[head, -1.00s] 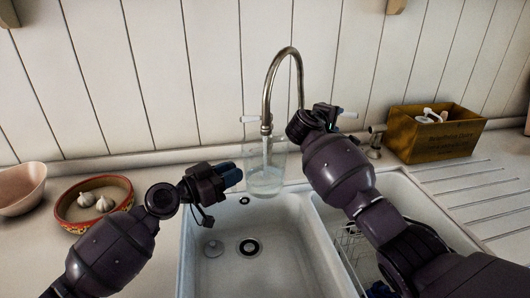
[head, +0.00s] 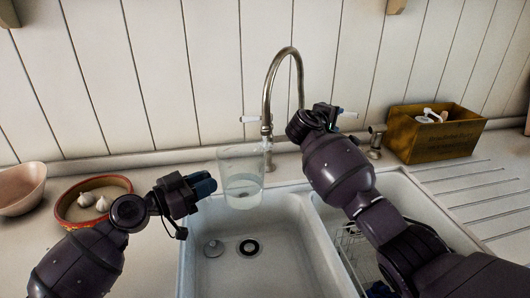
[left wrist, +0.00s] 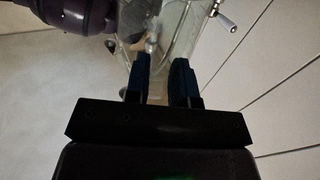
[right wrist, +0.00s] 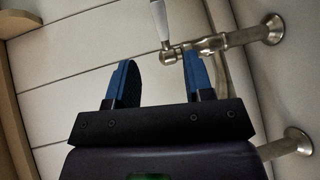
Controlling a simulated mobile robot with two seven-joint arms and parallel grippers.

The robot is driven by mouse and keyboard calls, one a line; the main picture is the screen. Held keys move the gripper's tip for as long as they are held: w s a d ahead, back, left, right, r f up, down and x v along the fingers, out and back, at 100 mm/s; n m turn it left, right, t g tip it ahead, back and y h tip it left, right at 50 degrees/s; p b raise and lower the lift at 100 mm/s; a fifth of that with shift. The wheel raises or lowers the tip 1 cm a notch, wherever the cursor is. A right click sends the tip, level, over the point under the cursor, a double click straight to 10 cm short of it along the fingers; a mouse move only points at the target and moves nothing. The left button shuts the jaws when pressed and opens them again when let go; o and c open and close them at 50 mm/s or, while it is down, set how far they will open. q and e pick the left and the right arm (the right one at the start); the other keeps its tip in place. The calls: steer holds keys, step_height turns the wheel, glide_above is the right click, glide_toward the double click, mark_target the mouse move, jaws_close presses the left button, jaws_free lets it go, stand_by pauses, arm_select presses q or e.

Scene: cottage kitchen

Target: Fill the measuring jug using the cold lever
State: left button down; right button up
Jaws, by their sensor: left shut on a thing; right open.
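The clear measuring jug (head: 242,168) is over the back of the left sink basin, upright or nearly so, with water in its lower part. My left gripper (head: 214,184) is shut on its left side; the jug shows between and beyond the fingers in the left wrist view (left wrist: 160,45). The tap spout (head: 266,128) ends beside the jug's right edge. I cannot tell whether water runs. A white-handled lever (head: 250,119) is left of the spout, another (head: 348,113) right. My right gripper (right wrist: 160,78) is open, just short of a white lever handle (right wrist: 161,18), not around it.
The right basin (head: 415,205) holds a wire rack (head: 352,245). A bowl with garlic (head: 70,211) and a pink bowl (head: 22,188) stand left.

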steer(key=shift+c, duration=0.6)
steer(key=c, duration=0.5)
steer(key=shift+g, duration=0.4)
steer(key=f, duration=0.1)
steer(key=s+d+f, duration=0.1)
steer(key=f, duration=0.1)
steer(key=d+f, duration=0.1)
steer(key=shift+s+f, duration=0.25)
jaws_close()
steer(key=m+t+y, duration=0.4)
steer(key=m, duration=1)
glide_toward(350, 116)
arm_select(q)
steer(key=shift+v, duration=1.55)
arm_select(e)
steer(key=shift+x, duration=3.8)
